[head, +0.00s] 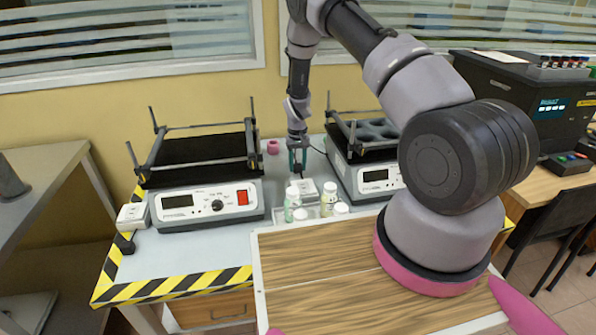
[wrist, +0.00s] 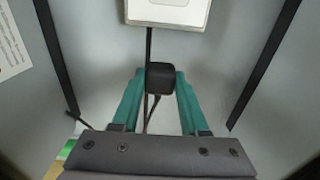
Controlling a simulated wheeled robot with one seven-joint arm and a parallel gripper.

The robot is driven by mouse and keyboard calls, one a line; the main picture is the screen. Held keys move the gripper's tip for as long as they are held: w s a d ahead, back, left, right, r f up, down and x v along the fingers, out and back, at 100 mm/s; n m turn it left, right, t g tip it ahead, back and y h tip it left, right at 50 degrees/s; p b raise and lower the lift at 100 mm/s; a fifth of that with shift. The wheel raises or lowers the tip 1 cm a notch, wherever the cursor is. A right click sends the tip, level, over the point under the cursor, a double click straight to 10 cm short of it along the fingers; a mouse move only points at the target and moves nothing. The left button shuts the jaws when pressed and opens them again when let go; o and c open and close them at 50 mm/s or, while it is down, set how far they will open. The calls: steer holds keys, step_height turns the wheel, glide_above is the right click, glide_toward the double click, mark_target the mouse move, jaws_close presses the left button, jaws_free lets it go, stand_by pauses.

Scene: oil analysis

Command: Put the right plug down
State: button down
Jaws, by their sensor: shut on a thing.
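My gripper (head: 298,163) is between the two shakers, low over the back of the table. In the wrist view its teal fingers (wrist: 160,88) are shut on a black plug (wrist: 161,76). The plug also shows dark below the fingers in the head view (head: 288,182). A thin black cable runs by the plug. A white socket box (wrist: 168,12) lies just beyond the plug, with a gap between their bodies. It also shows in the head view (head: 308,188), partly hidden by bottles. Whether the plug touches the tabletop cannot be told.
Shakers stand left (head: 207,205) and right (head: 372,178) of my gripper. Several small bottles (head: 328,198) stand close in front. A pink object (head: 272,147) is behind. Another white socket (head: 133,215) is at the far left. A wooden board (head: 330,290) is nearest me.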

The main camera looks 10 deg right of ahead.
mark_target(297, 172)
steer(key=shift+f, duration=1.15)
steer(key=shift+f, duration=0.65)
steer(key=shift+c, duration=2.1)
jaws_free()
steer(key=shift+r, duration=0.1)
